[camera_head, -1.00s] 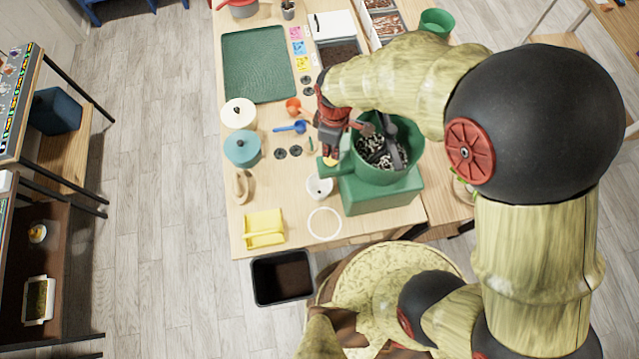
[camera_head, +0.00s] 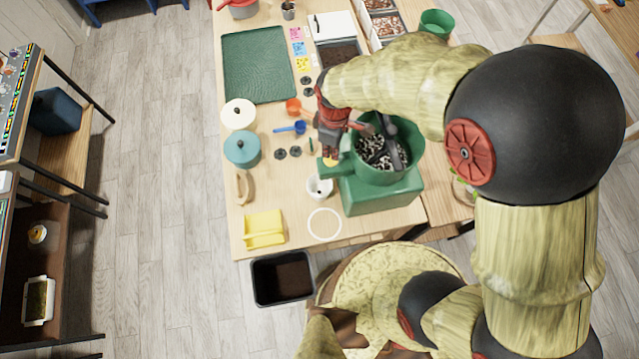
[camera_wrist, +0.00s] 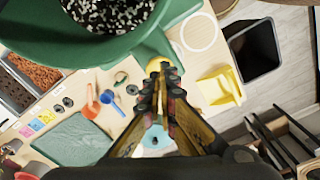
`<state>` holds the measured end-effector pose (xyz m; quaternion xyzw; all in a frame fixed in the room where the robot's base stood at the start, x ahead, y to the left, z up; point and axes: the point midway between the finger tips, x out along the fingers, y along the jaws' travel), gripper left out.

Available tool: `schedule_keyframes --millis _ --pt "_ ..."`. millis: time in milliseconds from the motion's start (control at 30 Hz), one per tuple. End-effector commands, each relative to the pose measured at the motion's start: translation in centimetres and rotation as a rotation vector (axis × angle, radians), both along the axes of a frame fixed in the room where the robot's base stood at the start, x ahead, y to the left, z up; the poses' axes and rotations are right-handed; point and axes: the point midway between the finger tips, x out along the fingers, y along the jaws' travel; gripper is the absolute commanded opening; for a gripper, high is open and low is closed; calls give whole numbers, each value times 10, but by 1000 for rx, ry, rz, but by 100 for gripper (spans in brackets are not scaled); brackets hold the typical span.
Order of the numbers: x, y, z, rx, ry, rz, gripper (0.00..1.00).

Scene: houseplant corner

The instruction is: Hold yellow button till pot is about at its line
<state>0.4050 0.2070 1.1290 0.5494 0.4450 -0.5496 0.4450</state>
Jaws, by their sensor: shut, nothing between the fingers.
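The green dispenser (camera_head: 382,190) stands at the table's front right. Its hopper holds black and white granules (camera_head: 375,153), which also show in the wrist view (camera_wrist: 108,14). The yellow button (camera_head: 331,161) is on the dispenser's left arm; a bit of yellow (camera_wrist: 178,48) shows past my fingertips in the wrist view. A small white pot (camera_head: 319,188) stands beside the dispenser, below that arm. Its fill level and line are too small to make out. My gripper (camera_wrist: 160,66) is shut and empty, pointing down with its tips at the button; I cannot tell whether it is pressed.
A white ring (camera_head: 324,224) and a yellow dustpan-like piece (camera_head: 264,229) lie at the table front. Blue (camera_head: 290,128) and orange (camera_head: 293,106) scoops and a teal lidded pot (camera_head: 242,149) are to the left. A black bin (camera_head: 282,278) stands off the front edge.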

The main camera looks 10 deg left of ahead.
Motion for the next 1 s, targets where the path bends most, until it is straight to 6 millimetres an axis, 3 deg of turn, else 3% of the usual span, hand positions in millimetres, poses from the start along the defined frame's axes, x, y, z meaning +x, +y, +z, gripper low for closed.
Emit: schedule_keyframes --millis 367,1000 --pt "0 0 -1 0 0 0 0" --pt "0 0 -24 0 0 0 0"
